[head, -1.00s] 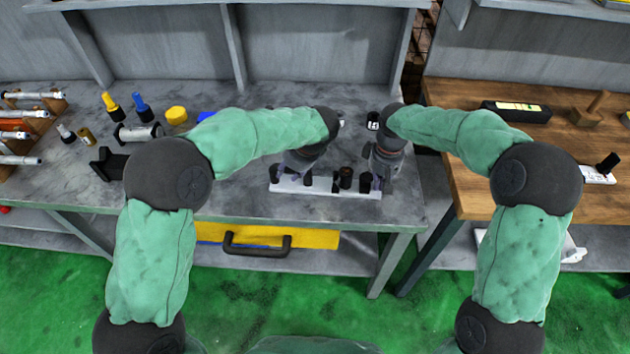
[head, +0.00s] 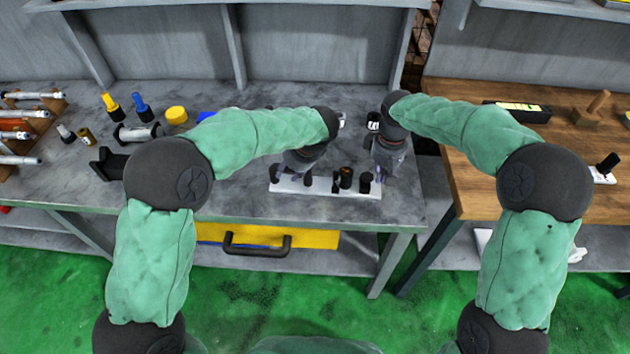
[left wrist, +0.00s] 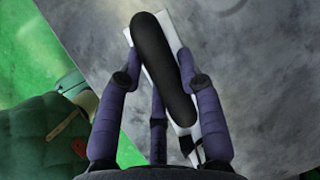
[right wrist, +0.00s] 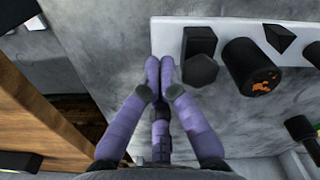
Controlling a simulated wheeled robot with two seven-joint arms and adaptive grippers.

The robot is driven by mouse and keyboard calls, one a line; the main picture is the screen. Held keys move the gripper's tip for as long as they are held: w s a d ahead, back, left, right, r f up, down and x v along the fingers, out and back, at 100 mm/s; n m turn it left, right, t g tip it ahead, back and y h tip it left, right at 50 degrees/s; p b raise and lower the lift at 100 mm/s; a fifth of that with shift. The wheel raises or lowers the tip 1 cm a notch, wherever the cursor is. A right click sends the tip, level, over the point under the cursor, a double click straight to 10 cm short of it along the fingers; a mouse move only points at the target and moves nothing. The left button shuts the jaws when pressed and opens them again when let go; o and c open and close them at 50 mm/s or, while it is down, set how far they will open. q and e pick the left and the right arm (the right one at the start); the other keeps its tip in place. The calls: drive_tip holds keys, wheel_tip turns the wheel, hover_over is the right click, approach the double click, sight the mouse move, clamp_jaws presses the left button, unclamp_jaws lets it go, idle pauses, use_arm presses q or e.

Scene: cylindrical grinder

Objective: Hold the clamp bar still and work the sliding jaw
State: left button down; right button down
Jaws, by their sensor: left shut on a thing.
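The clamp bar (head: 322,188) is a long white bar lying along the front of the grey bench, with several dark upright parts along it. My left gripper (head: 284,172) is at its left end, shut on a rounded black grip (left wrist: 165,65) over the white bar; the fingers sit on both sides of it. My right gripper (right wrist: 159,68) is shut with its fingertips together and nothing visible between them, just off the bar's right end. A black faceted block (right wrist: 199,55) on that end is beside the fingertips, apart from them. I cannot tell which dark part is the sliding jaw.
A dark round part with an orange-speckled top (right wrist: 250,66) stands further along the bar. The bench's front edge runs close before the bar. A wooden table (head: 470,180) stands to the right across a gap. Yellow and blue items (head: 176,114) stand at the back left.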

sight(366, 175)
use_arm(q)
drive_tip(key=shift+s+d+f, duration=0.1)
drive_tip(key=shift+f, duration=0.1)
use_arm(e)
drive_tip(key=shift+w+a+r, duration=0.1)
drive_tip(key=shift+a+r, duration=0.05)
drive_tip(key=shift+a, duration=1.9)
idle(0.7)
drive_tip(key=shift+r, duration=0.95)
drive_tip(key=shift+d+r, duration=0.25)
drive_tip(key=shift+r, duration=1)
drive_tip(key=shift+d+r, duration=0.25)
drive_tip(key=shift+r, duration=1)
use_arm(q)
drive_tip(key=shift+r, duration=0.1)
drive_tip(key=c, duration=0.7)
unclamp_jaws()
drive_tip(key=shift+c, duration=0.2)
drive_tip(key=shift+r, duration=0.1)
